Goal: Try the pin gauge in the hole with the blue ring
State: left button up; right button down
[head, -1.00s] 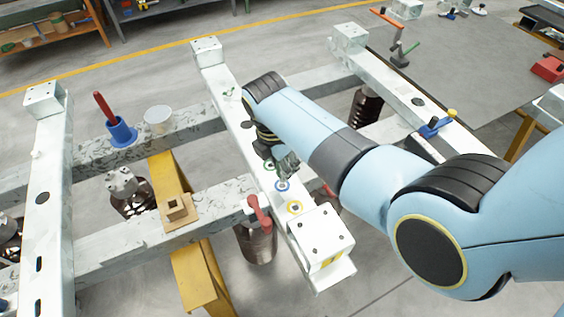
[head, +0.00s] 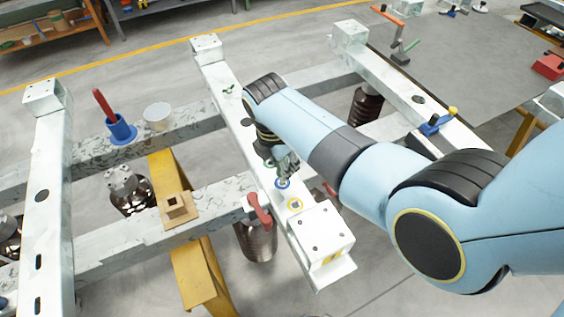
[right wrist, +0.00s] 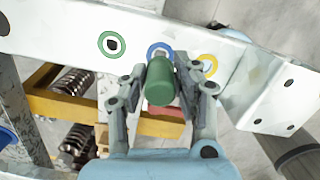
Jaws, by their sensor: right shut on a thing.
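The pin gauge shows in the right wrist view as a green cylindrical handle (right wrist: 161,82) between the fingers of my right gripper (right wrist: 163,90), which is shut on it. The blue ring (right wrist: 152,48) is on the white beam directly beyond the gauge, which hides its lower part. Whether the gauge's tip is in the hole is hidden. In the head view my right gripper (head: 286,163) is just above the blue ring (head: 283,183). A green ring (right wrist: 111,44) and a yellow ring (right wrist: 208,64) lie either side of it. My left gripper is not in view.
The white crossbeam (head: 234,105) ends in a raised block (head: 322,232). A red-handled clamp (head: 260,210) stands beside the rings. A blue holder (head: 121,130) with a red handle and a pale cup (head: 157,115) stand on the left rail. A wooden block (head: 178,209) is nearby.

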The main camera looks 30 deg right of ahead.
jog(key=shift+f+b, duration=0.5)
jog(key=shift+f, duration=0.25)
dwell(0.6)
notch_tip(320, 180, up, 8)
jog(key=p, duration=0.8)
jog(key=shift+f+p, duration=0.15)
jog(key=shift+p, duration=0.25)
jog(key=shift+f, duration=0.1)
